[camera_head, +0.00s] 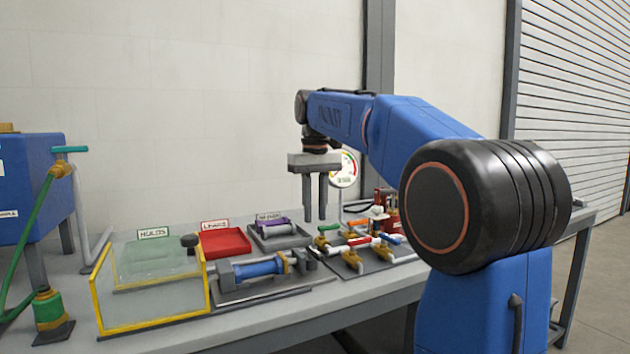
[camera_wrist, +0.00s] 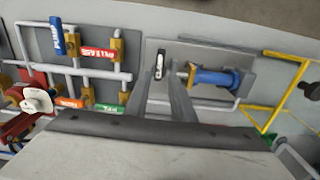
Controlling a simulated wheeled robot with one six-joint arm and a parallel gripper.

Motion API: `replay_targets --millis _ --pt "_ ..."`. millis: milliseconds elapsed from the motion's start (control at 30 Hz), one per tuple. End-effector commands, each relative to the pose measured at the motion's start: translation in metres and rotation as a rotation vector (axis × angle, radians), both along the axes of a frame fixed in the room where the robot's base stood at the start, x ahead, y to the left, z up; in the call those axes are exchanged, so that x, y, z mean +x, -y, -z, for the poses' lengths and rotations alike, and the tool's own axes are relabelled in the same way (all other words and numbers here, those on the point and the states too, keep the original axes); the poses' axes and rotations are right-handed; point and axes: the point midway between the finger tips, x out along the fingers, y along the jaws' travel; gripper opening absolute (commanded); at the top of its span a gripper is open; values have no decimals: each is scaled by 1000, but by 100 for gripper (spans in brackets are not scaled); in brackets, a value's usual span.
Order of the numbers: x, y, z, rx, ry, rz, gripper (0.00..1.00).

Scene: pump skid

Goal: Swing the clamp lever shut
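My gripper (camera_head: 315,217) points straight down above the bench, with a gap between its two fingers and nothing held. In the wrist view my gripper (camera_wrist: 160,82) has its fingers either side of a small dark and pale upright part (camera_wrist: 159,65), which may be the clamp lever; I cannot tell how far below it is. The blue cylinder (camera_head: 259,268) lies in a grey fixture, left of and below my gripper. It also shows in the wrist view (camera_wrist: 215,78), with a brass end toward the fingers. Whether the clamp is open is not clear.
Pipes with coloured valve handles (camera_head: 350,256) stand right of the fixture. A clear box with a yellow frame (camera_head: 150,325) is at the left. Behind are a red tray (camera_head: 225,243) and a grey tray with a purple part (camera_head: 278,230). A round gauge (camera_head: 343,169) stands behind my gripper.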

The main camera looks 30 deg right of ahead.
Motion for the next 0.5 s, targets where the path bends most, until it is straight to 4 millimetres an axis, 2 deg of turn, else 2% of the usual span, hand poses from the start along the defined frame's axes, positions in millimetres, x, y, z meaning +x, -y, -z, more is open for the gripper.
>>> replay_targets --millis 200,400,500 --pt "1 0 -43 0 3 0 23" --pt "1 0 -70 0 2 0 23" --pt "0 0 -77 0 1 0 23"
